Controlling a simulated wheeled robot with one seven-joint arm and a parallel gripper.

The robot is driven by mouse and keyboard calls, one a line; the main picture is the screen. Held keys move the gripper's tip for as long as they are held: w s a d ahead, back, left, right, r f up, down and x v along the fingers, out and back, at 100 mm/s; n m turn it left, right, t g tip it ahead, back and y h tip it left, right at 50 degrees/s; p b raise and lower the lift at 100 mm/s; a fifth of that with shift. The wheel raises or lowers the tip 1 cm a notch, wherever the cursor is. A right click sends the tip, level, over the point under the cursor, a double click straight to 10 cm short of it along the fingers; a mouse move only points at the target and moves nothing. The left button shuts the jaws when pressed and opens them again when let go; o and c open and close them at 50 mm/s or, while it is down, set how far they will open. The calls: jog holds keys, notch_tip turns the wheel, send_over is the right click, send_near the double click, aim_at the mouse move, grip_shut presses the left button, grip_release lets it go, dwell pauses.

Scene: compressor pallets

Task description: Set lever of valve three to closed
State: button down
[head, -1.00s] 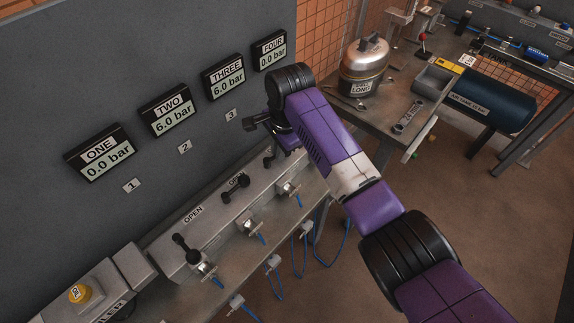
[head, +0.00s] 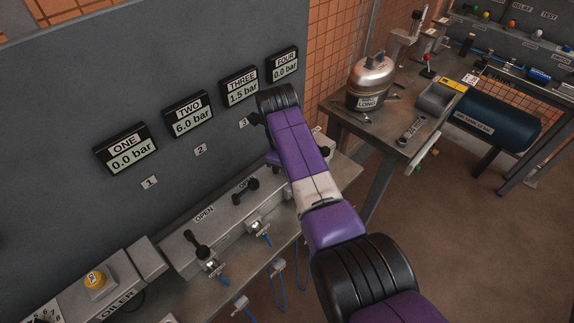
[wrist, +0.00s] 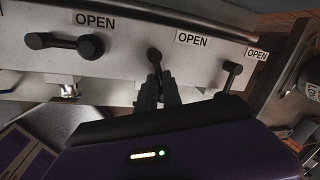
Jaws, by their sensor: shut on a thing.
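The lever of valve three (wrist: 154,58) is the middle black lever in the wrist view. It points down toward me, across the manifold, not along it. My gripper (wrist: 157,80) is shut on this lever. In the head view my purple arm hides the lever and the gripper. The display THREE (head: 240,87) reads 1.5 bar. The lever of valve two (wrist: 65,44) lies along the manifold, left of my gripper. The lever of valve four (wrist: 231,76) points down, to the right of my gripper.
The lever of valve one (head: 197,244) stands across the manifold (head: 180,258). Display ONE (head: 127,150) reads 0.0 bar, TWO (head: 189,115) 6.0 and FOUR (head: 283,65) 0.0. A metal pot (head: 370,80) stands on the side table.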

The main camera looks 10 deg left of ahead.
jog(key=m+b, duration=0.1)
jog(key=m, duration=0.1)
jog(key=s+m+b, duration=0.1)
jog(key=m, duration=0.1)
jog(key=shift+s+a+m+h, duration=0.1)
jog(key=shift+a+m+h, duration=0.05)
jog(key=shift+m+h, duration=0.2)
dwell(0.4)
jog(key=c, duration=1.5)
grip_release()
jog(key=shift+s, duration=0.1)
jog(key=shift+a, duration=0.15)
jog(key=shift+r, duration=0.35)
jog(key=b+v, duration=0.1)
jog(key=v, duration=0.6)
